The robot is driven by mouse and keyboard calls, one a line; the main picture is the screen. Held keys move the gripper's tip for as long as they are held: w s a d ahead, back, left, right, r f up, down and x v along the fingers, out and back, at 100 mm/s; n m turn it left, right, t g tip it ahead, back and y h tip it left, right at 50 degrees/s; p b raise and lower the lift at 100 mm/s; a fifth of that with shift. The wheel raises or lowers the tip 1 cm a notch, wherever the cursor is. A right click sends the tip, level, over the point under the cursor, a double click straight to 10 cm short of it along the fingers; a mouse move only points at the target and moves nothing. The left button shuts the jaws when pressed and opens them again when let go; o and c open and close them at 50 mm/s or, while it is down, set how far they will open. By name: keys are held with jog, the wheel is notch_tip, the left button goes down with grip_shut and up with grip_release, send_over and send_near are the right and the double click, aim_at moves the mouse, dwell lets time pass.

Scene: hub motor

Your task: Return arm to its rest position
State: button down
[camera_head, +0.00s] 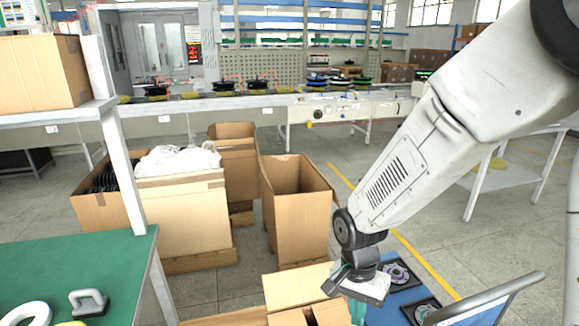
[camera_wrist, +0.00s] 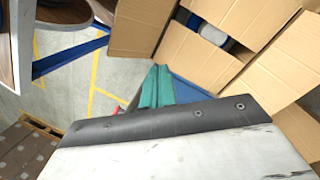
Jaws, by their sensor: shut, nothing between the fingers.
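My arm reaches down from the upper right in the head view, with its wrist bent toward the floor. My gripper (camera_head: 356,308) hangs low beside an open cardboard box (camera_head: 295,288) and above the left part of a blue cart (camera_head: 385,312). Its teal fingers are mostly hidden behind the wrist in that view. In the wrist view the teal fingers of my gripper (camera_wrist: 158,72) are pressed together, with nothing between them. Cardboard flaps (camera_wrist: 200,62) lie just right of the fingers; I cannot tell how far below they are.
Dark parts with round pieces (camera_head: 398,272) lie on the cart, which has a grey handle (camera_head: 490,300). A tall open carton (camera_head: 298,212) stands behind the gripper. A green table (camera_head: 80,262) is at lower left. Floor (camera_head: 440,235) beyond the cart is clear.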

jog(key=s+d+r+n+t, duration=0.1)
jog(key=s+d+r+n, duration=0.1)
jog(key=s+d+r, duration=0.2)
jog(key=s+d+r+n+t, duration=0.1)
jog(key=s+d+r+n, duration=0.2)
jog(key=s+r, duration=0.3)
jog(key=s+d+r+n+t, duration=0.1)
jog(key=s+d+r, duration=0.4)
jog(key=r, duration=0.6)
jog(key=shift+s+r+n+y, duration=0.15)
jog(key=shift+r+n+y, duration=0.25)
jog(key=shift+n, duration=0.3)
